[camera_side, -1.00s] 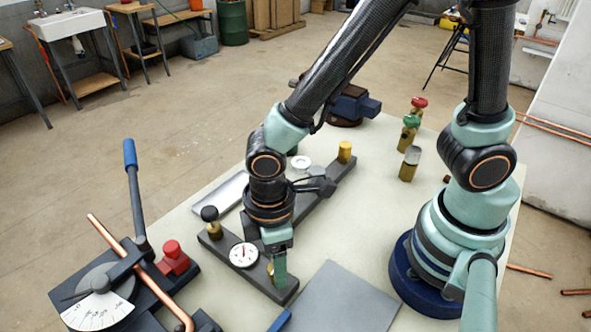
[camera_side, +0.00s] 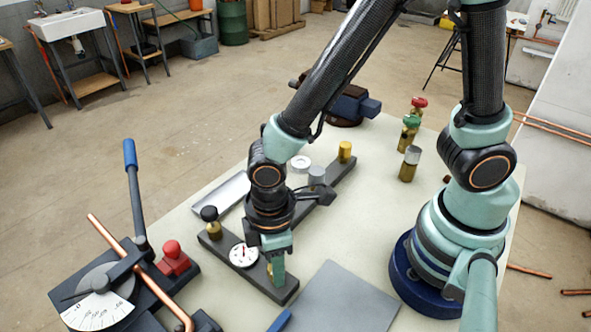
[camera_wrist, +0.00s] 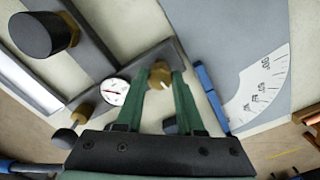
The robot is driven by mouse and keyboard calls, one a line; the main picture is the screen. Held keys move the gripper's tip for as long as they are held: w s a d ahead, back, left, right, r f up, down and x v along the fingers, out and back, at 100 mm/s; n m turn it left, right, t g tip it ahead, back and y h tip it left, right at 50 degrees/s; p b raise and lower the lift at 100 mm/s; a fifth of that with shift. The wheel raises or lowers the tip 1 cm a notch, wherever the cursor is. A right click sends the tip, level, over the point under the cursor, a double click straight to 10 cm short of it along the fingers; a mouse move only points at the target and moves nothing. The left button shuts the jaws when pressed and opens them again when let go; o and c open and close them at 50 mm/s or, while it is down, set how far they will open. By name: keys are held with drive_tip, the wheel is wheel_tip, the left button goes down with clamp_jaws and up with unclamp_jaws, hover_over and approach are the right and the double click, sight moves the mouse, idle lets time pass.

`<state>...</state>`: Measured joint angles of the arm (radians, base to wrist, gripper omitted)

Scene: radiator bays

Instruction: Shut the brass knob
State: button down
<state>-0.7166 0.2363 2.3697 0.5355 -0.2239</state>
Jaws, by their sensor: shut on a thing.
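The brass knob (camera_wrist: 160,75) sits near the end of a dark bar (camera_wrist: 112,66), beside a white dial (camera_wrist: 116,92) with a pointer. A pale mark shows on the knob. My gripper (camera_wrist: 161,80) has its two green fingers closed around the knob, one on each side. In the side view my gripper (camera_side: 276,271) reaches down to the near end of the bar (camera_side: 283,292). There only a sliver of the knob (camera_side: 269,268) shows, mostly hidden by the fingers. The dial (camera_side: 243,255) lies just left of the gripper.
A black knob (camera_side: 209,213), a grey knob (camera_side: 316,175) and a yellow knob (camera_side: 345,152) stand along the bar assembly. Valves with red (camera_side: 418,102), green (camera_side: 411,121) and grey tops stand farther back. A pipe bender (camera_side: 100,290) is at left.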

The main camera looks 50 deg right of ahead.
drive_tip(key=m, duration=0.4)
drive_tip(key=shift+m, duration=0.4)
drive_tip(key=m, duration=0.5)
drive_tip(key=shift+m, duration=0.3)
drive_tip(key=m, duration=0.9)
drive_tip(key=shift+m, duration=0.3)
drive_tip(key=c, duration=0.5)
unclamp_jaws()
